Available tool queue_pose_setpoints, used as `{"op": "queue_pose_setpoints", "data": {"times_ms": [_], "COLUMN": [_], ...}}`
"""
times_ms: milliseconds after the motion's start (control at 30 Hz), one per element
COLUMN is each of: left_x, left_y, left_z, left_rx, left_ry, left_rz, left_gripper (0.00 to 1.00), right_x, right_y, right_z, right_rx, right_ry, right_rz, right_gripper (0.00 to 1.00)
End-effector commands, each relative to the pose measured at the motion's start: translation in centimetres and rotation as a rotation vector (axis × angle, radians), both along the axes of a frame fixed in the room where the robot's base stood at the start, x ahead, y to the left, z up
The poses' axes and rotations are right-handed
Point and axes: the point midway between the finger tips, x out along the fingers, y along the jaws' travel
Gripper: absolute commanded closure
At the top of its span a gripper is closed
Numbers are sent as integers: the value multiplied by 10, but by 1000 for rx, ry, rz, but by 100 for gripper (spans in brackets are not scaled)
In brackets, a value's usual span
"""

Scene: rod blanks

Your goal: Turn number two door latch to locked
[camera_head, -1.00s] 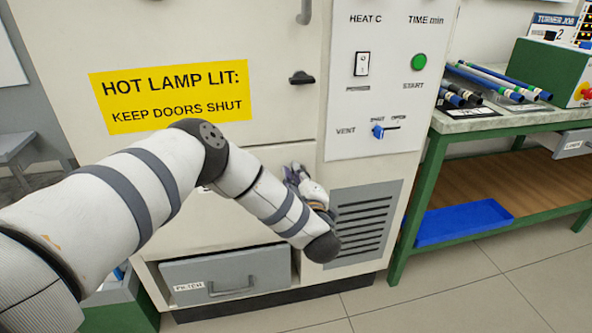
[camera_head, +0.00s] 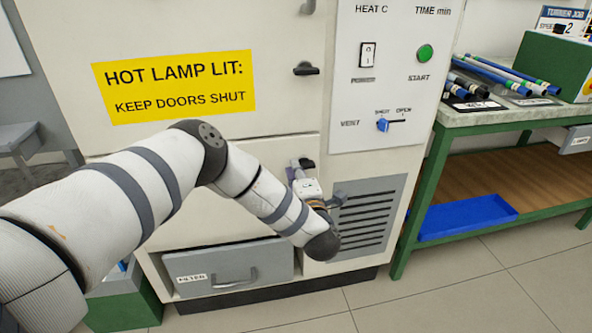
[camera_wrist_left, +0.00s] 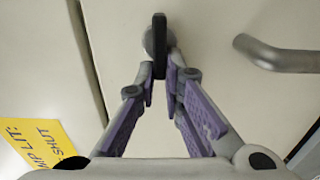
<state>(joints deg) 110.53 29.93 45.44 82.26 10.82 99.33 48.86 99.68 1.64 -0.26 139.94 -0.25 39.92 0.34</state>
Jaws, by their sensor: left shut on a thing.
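A black door latch (camera_head: 303,163) shows just above my left gripper on the lower door of the white oven cabinet. In the left wrist view, the latch's black lever (camera_wrist_left: 159,38) stands on a round grey base, with my left gripper (camera_wrist_left: 163,80) shut on its lower end. In the head view, my left gripper (camera_head: 300,178) is partly hidden behind its own wrist. Another black latch (camera_head: 306,69) on the door above lies horizontal and is untouched. I cannot read any latch number. My right gripper is not in view.
A yellow warning sign (camera_head: 175,85) is on the upper door. A grey drawer (camera_head: 232,270) is below. A green bench (camera_head: 500,119) with rods stands right. A metal door handle (camera_wrist_left: 280,56) is beside the latch.

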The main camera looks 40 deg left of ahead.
Motion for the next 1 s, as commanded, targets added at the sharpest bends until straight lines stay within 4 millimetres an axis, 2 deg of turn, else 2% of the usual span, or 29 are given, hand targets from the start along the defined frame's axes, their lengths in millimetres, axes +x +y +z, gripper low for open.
{"op": "queue_pose_setpoints", "data": {"times_ms": [500, 533, 600, 867, 1000], "left_x": [1, 1, 1, 0, -9], "left_y": [-1, -1, -1, 0, -12], "left_z": [0, 0, 0, 0, -1], "left_rx": [-12, -12, -11, -10, -11], "left_ry": [-14, -14, -13, -12, -10], "left_rz": [-2, -2, -2, -1, -4], "left_gripper": [100, 84, 71, 71, 71], "right_x": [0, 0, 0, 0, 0], "right_y": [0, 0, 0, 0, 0], "right_z": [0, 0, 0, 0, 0], "right_rx": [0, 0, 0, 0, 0], "right_ry": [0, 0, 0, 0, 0], "right_rz": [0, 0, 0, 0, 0], "right_gripper": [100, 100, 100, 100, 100]}}
